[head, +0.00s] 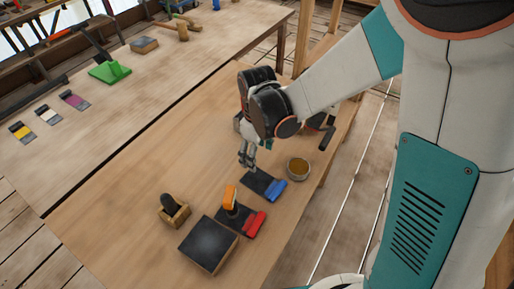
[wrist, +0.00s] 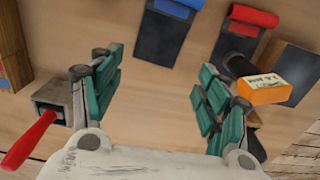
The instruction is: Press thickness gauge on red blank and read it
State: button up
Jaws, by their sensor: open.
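The red blank (head: 254,224) is a dark plate with a red roll at one end. It lies on the near table and also shows in the wrist view (wrist: 253,17). The thickness gauge has an orange head (head: 230,194) on a dark body and appears to stand upright on the dark plate of the red blank. In the wrist view the gauge (wrist: 264,92) shows a pale label or display, too small to read. My gripper (head: 246,162) is open and empty above the table, apart from the gauge, near the blue blank (head: 276,190).
A dark-topped box (head: 208,246) sits beside the red blank. A wooden block with a black piece (head: 174,210) stands left of it. A round bowl (head: 298,168) is to the right. A red-handled tool (wrist: 30,140) is left in the wrist view. The table's left part is clear.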

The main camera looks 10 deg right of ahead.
notch_tip(320, 180, down, 9)
jog(key=b, duration=0.5)
jog(key=shift+b, duration=0.3)
jog(key=shift+d+r+m+t+p, duration=0.4)
jog(key=shift+d+r+p, duration=1.05)
jog(key=shift+r, duration=3)
jog(key=shift+d+r+m+t+p, duration=0.1)
jog(key=shift+d+r+t+p, duration=0.95)
jog(key=shift+r, duration=3.35)
jog(key=s+d+r+m+t, duration=0.2)
jog(key=s+d+r+m, duration=0.2)
jog(key=s, duration=0.3)
jog(key=s+d+r+m+t, duration=0.2)
jog(key=s+d+m, duration=0.3)
jog(key=s, duration=0.3)
jog(key=shift+d+r+m, duration=0.4)
jog(key=shift+r, duration=0.45)
jog(key=shift+c, duration=0.3)
